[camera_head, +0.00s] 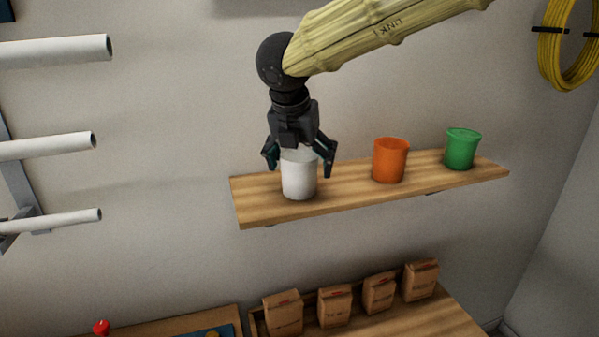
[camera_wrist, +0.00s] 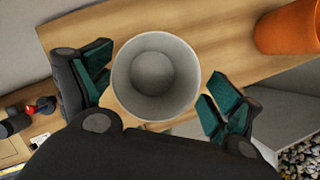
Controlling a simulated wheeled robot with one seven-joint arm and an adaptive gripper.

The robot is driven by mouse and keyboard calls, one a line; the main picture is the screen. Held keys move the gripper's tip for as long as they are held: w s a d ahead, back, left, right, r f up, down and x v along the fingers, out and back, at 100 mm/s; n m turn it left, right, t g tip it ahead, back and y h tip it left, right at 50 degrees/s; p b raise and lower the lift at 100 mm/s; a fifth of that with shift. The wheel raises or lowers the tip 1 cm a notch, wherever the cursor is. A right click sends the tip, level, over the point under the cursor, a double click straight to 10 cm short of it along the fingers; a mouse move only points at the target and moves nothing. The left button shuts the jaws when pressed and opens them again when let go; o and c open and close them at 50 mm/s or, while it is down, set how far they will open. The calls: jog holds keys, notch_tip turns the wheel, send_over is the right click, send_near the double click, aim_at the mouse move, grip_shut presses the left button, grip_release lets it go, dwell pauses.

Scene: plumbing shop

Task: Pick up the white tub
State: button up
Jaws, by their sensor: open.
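The white tub (camera_head: 299,178) stands upright at the left end of a wooden wall shelf (camera_head: 345,198). My gripper (camera_head: 299,168) is above it, pointing down, with its fingers open on either side of the tub's upper part. In the wrist view the tub (camera_wrist: 156,78) is seen from above, open and empty, between the spread fingers of my gripper (camera_wrist: 155,92). A gap shows on both sides, wider at the left finger's upper end; neither finger clearly touches the tub.
An orange tub (camera_head: 390,161) stands further right on the shelf, and a green tub (camera_head: 461,149) near its right end. Below are several brown paper bags (camera_head: 334,306) on a wooden surface. White pipes (camera_head: 55,50) stick out at the left. A yellow coil (camera_head: 568,45) hangs at the upper right.

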jog(key=w+f+p, duration=0.1)
jog(key=w+f, duration=0.1)
jog(key=shift+f, duration=0.3)
jog(key=shift+w+f, duration=0.1)
jog(key=shift+f, duration=0.25)
jog(key=shift+d, duration=0.1)
jog(key=c, duration=0.8)
